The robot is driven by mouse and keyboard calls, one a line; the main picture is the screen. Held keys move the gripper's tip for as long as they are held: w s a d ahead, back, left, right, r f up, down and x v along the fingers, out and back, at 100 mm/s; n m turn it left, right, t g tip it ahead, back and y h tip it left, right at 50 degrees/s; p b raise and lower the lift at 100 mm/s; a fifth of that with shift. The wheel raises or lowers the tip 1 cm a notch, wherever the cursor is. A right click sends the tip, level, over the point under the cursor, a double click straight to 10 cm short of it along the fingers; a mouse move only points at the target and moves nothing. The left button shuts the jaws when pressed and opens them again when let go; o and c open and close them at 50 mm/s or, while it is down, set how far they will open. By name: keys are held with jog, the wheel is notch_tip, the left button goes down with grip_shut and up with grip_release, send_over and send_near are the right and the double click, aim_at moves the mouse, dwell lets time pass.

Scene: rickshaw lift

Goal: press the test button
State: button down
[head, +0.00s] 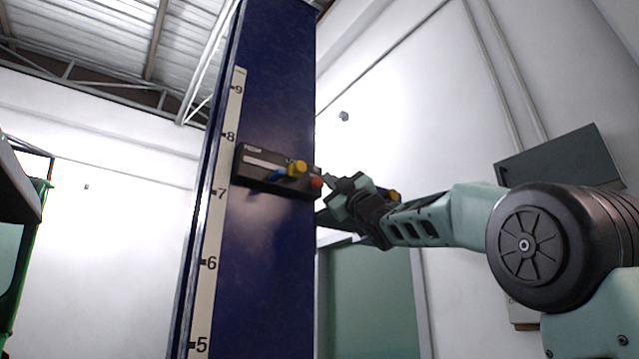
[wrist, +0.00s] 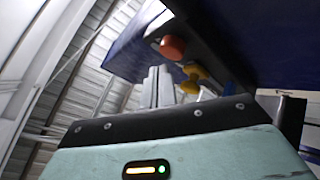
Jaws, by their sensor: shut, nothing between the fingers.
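A dark control box (head: 262,168) is mounted on the blue column. It carries a blue control (head: 282,174), a yellow knob (head: 297,168) and a red-orange button (head: 316,183) at its right end. No label naming a test button is readable. My gripper (head: 330,181) is shut and empty, with its tips close to the red-orange button from the right. In the wrist view my gripper (wrist: 160,88) points up, with the red-orange button (wrist: 172,47) just beyond its tips and the yellow knob (wrist: 190,78) to the right. I cannot tell whether the tips touch anything.
The tall blue column (head: 270,260) has a numbered scale (head: 205,240) along its left edge. A green-framed vehicle part (head: 22,225) stands at the far left. A grey panel (head: 560,158) is on the right wall. The space left of the column is clear.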

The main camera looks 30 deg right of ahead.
jog(key=shift+w, duration=0.1)
dwell(0.7)
jog(key=shift+w, duration=0.35)
jog(key=shift+w, duration=0.4)
dwell(0.7)
jog(key=shift+s, duration=0.1)
jog(key=shift+s+b, duration=0.4)
jog(key=shift+s, duration=0.35)
jog(key=shift+s+d+b, duration=0.1)
jog(key=shift+s+b, duration=1)
jog(key=shift+s, duration=1.4)
